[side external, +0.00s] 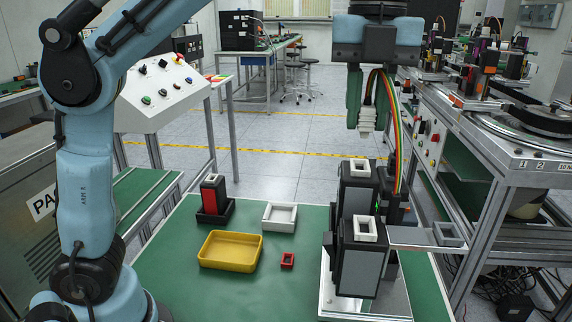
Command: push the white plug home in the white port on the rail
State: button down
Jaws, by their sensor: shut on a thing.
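The white plug (366,121) hangs upright between the green fingers of my gripper (367,112), with a ribbon of coloured wires rising from it and looping down to the right. My gripper is shut on the plug and holds it in the air, clear of the modules below. A white port (361,167) tops the rear dark module, roughly below the plug. A second white port (365,229) tops the front module. I cannot tell which one is the task's port. The rail itself is mostly hidden behind the modules.
A grey socket (447,234) sits on a plate to the right. On the green table are a yellow tray (230,262), a white tray (280,229), a small red frame (287,260) and a red block (209,194) in a black holder. The coloured wires hang beside the rear module.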

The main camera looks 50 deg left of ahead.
jog(key=s+d, duration=0.5)
jog(key=shift+d, duration=0.4)
dwell(0.7)
dwell(0.3)
jog(key=shift+f, duration=3.4)
jog(key=shift+f, duration=1.1)
jog(key=c, duration=0.8)
grip_release()
jog(key=shift+c, duration=0.2)
jog(key=shift+r, duration=0.1)
